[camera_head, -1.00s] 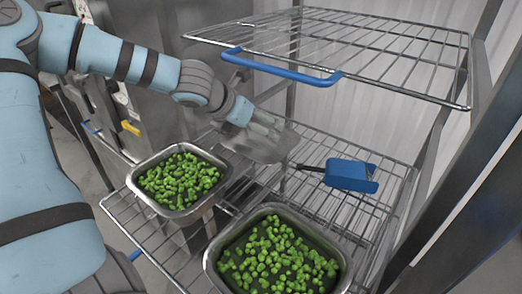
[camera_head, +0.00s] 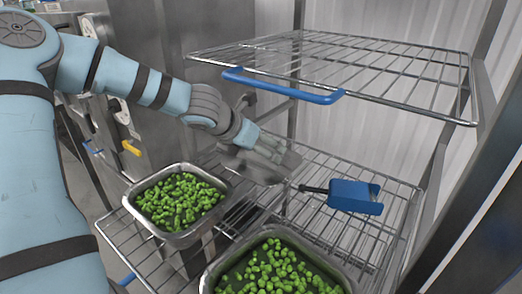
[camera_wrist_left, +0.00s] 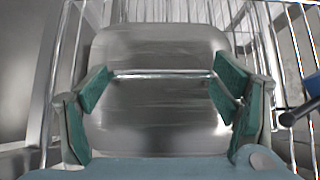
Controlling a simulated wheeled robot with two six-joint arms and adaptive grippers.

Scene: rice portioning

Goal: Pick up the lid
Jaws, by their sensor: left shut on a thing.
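The lid (camera_head: 268,168) is a flat, shiny metal plate behind the left pan of green pieces, over the wire shelf. My left gripper (camera_head: 262,152) is at the lid and hides part of it. In the left wrist view the lid (camera_wrist_left: 155,115) fills the middle, with a thin bar across it. The green finger pads of my left gripper (camera_wrist_left: 161,86) stand at both ends of this bar, shut on the lid. I cannot tell whether the lid touches the shelf. My right gripper is not in view.
Two metal pans with green pieces, the left pan (camera_head: 176,240) and the front pan (camera_head: 212,275), stand on the lower wire shelf (camera_head: 385,225). A blue scoop (camera_head: 352,196) lies right of the lid. An upper wire shelf (camera_head: 420,105) with a blue handle (camera_head: 285,88) overhangs the back.

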